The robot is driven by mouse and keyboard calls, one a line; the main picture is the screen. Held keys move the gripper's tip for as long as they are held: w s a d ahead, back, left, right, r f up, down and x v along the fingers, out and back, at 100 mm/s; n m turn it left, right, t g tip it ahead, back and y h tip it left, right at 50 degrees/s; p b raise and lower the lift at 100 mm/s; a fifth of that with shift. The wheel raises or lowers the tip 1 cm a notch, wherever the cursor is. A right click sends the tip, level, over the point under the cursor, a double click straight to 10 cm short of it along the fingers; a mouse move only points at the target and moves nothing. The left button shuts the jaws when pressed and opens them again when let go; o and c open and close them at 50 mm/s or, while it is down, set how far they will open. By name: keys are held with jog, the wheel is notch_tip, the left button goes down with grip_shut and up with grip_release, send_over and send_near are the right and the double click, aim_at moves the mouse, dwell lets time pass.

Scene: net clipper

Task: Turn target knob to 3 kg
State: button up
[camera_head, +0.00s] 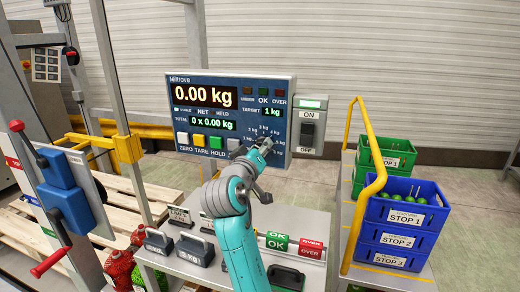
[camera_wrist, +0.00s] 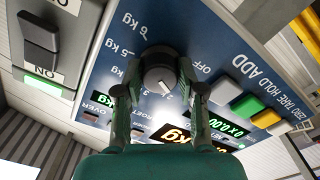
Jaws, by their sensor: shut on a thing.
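The target knob (camera_wrist: 158,68) is a round grey dial on the blue front of the Miltrove indicator (camera_head: 181,101). In the wrist view, which shows the panel upside down, my gripper's (camera_wrist: 158,86) two fingers lie on either side of the knob, shut on it. Kilogram labels and OFF surround the knob; the fingers cover some of them. In the head view my gripper (camera_head: 262,146) reaches the panel's lower right and hides most of the knob. The target display (camera_head: 271,111) reads 1 kg. The weight display (camera_head: 206,97) reads 0.00 kg.
An ON/OFF switch box (camera_head: 309,104) is right of the indicator, its ON light green. Zero, tare and hold buttons (camera_head: 199,140) are left of the knob. Below is a bench (camera_head: 318,222) with weights and stamps. Blue crates (camera_head: 405,238) and green crates (camera_head: 397,152) stand right.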

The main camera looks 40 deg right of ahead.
jog(key=m, duration=1.2)
jog(key=shift+m, duration=0.4)
dwell(0.3)
jog(key=o, duration=1.1)
jog(key=shift+o, duration=0.2)
jog(key=v, duration=1.2)
